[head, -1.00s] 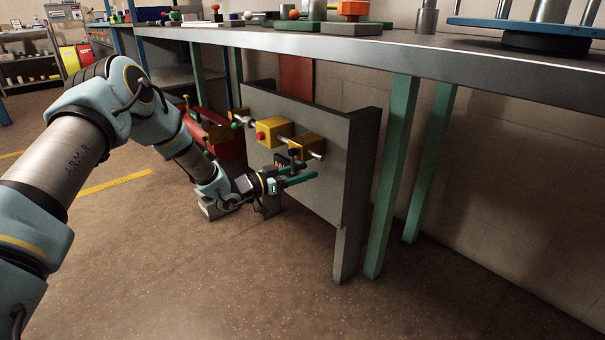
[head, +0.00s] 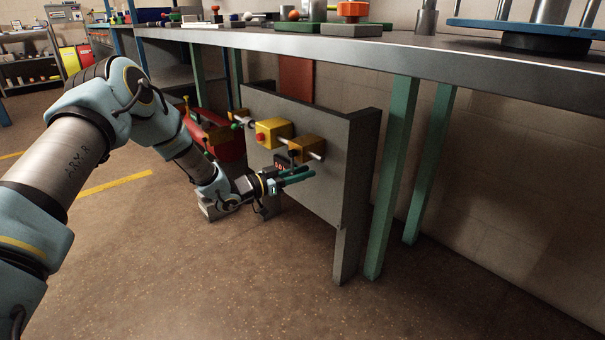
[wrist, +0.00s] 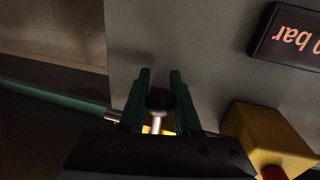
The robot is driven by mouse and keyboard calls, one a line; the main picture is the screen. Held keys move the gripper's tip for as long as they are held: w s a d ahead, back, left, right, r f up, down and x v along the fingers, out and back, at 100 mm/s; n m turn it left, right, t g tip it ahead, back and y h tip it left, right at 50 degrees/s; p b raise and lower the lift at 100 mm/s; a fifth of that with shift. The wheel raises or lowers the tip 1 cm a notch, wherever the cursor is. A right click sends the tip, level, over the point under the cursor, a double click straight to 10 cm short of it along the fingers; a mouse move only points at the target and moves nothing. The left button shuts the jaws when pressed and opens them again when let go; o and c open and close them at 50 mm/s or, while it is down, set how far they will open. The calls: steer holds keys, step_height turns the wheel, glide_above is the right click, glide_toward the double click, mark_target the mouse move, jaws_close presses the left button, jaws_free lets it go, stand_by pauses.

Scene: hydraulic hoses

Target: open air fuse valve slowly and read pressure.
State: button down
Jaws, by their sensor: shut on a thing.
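The valve is a yellow-gold block (head: 306,149) on a short pipe on the upright grey panel (head: 358,170). In the wrist view, a dark round knob (wrist: 160,100) on a bright metal stem sits between the two green fingers of my gripper (wrist: 160,92). My gripper (head: 298,176) is shut on this knob, just below the block in the head view. A black display (wrist: 289,38) shows orange text with "bar", upside down and cut off by the frame edge. The same display (head: 281,164) is small in the head view, its digits too small to read.
A yellow box with a red button (head: 272,132) stands left of the valve on the panel. A grey workbench (head: 440,60) overhangs the panel, with green legs (head: 395,170) to its right. A red object (head: 228,148) lies behind my arm. The floor in front is clear.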

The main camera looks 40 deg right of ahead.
mark_target(292, 162)
steer(key=shift+w, duration=0.15)
stand_by(0.8)
steer(key=shift+w+d+r+m+t+y+b, duration=0.1)
steer(key=shift+w+r+m+t+y+b, duration=0.1)
steer(key=shift+w+m, duration=0.8)
steer(key=shift+w+a+r+m+t+y+b, duration=0.1)
steer(key=shift+w+r+m+t+y+b, duration=0.3)
steer(key=shift+m, duration=1.15)
steer(key=shift+w+d+r+m+b, duration=0.1)
steer(key=shift+w+m, duration=0.75)
steer(key=shift+m, duration=0.4)
steer(key=c, duration=0.6)
jaws_free()
steer(key=p+v, duration=0.2)
steer(key=v, duration=0.8)
steer(key=shift+a, duration=0.4)
steer(key=shift+w, duration=0.15)
